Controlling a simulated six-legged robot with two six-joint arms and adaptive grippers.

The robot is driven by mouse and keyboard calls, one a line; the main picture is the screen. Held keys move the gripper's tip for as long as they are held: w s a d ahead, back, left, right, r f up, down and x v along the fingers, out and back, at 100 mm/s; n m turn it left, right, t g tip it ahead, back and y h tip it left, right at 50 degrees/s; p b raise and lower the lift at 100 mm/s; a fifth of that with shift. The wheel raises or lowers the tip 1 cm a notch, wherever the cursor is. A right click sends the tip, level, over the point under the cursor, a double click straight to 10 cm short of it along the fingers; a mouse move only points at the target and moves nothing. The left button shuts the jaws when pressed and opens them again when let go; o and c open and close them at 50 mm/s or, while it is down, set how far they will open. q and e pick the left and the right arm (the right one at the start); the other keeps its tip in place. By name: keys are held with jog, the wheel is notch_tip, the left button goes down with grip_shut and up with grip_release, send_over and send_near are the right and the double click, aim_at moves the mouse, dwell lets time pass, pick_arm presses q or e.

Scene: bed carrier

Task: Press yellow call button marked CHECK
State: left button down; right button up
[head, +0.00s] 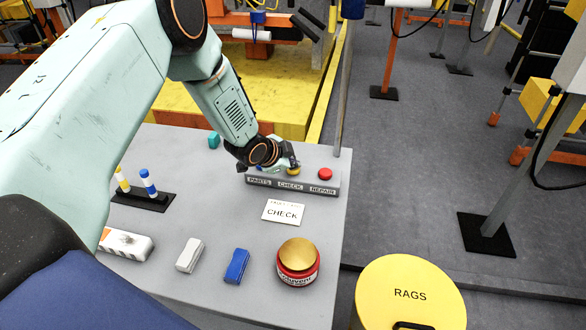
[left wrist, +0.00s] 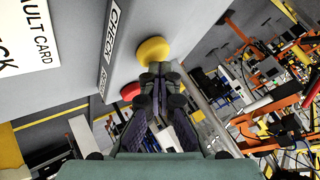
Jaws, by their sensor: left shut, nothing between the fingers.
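The call button box (head: 332,181) sits at the back right of the grey table, with front labels PARTS, CHECK and REPAIR. The yellow button (head: 293,171) is above the CHECK label, and the red button (head: 325,174) is above REPAIR. My left gripper (head: 290,163) is shut and empty at the yellow button, partly covering it. In the left wrist view the fingertips (left wrist: 158,68) are right at the yellow button (left wrist: 152,50); I cannot tell whether they touch. The red button (left wrist: 130,91) shows beyond. The PARTS button is hidden behind my left arm. My right gripper is not in view.
A white CHECK card (head: 283,212) lies before the box. A red jar with a gold lid (head: 297,262), a blue block (head: 237,266) and a white block (head: 189,255) stand nearer. A yellow RAGS bin (head: 410,275) is at the right. A small teal object (head: 214,140) is behind.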

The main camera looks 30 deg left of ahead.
pick_arm(q)
jog(key=shift+s, duration=0.1)
jog(key=shift+a+f, duration=0.1)
jog(key=shift+f, duration=0.1)
dwell(0.4)
jog(key=shift+r+p, duration=0.6)
jog(key=shift+r, duration=0.15)
jog(key=shift+s, duration=0.1)
jog(key=shift+r, duration=0.1)
